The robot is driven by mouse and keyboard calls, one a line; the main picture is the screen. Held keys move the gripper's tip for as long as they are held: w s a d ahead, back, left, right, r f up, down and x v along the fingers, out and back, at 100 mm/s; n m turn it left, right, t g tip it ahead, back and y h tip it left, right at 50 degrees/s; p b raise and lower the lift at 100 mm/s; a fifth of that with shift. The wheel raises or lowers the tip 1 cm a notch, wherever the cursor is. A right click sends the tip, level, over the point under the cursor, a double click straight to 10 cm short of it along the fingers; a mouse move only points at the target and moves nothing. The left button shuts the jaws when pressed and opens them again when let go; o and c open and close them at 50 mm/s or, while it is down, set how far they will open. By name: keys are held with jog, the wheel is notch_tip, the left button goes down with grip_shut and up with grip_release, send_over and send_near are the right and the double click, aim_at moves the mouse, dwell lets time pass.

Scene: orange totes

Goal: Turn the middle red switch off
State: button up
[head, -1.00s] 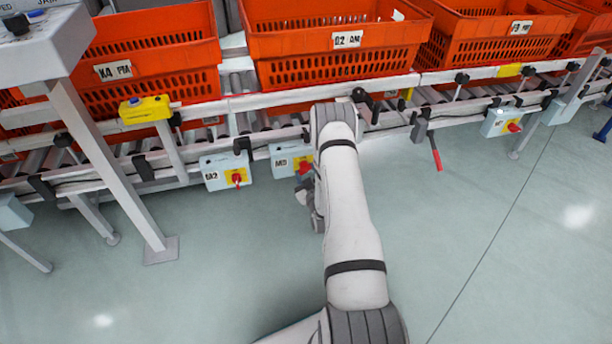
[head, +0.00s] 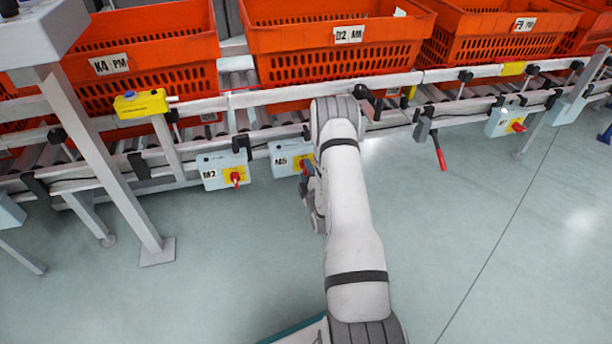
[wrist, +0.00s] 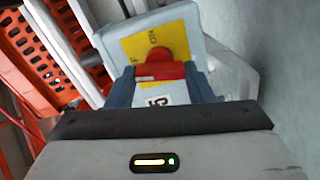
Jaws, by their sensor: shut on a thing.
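The middle switch box (head: 282,160) is light blue-grey with a yellow plate and hangs under the conveyor rail. In the wrist view its red switch (wrist: 160,68) sits on the yellow plate (wrist: 181,42), with its bar lying across the picture. My gripper (wrist: 160,77) is shut on the red switch, one blue finger at each end of the bar. In the head view my gripper (head: 306,170) is at the right side of this box and hides much of its switch.
Another box with a red switch (head: 236,179) hangs close on the left, and one (head: 505,121) farther right. A red-handled lever (head: 439,155) hangs right of my arm. Orange totes (head: 335,55) stand on the conveyor above. The floor in front is clear.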

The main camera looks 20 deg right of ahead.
jog(key=shift+n+b, duration=0.45)
jog(key=shift+n, duration=0.75)
jog(key=shift+o, duration=0.2)
jog(key=shift+c, duration=0.2)
jog(key=o, duration=1)
jog(key=s+a+p, duration=0.1)
jog(key=s+p, duration=0.1)
jog(key=s, duration=0.5)
jog(key=shift+s+a, duration=0.2)
jog(key=shift+s, duration=0.1)
jog(key=shift+f, duration=0.1)
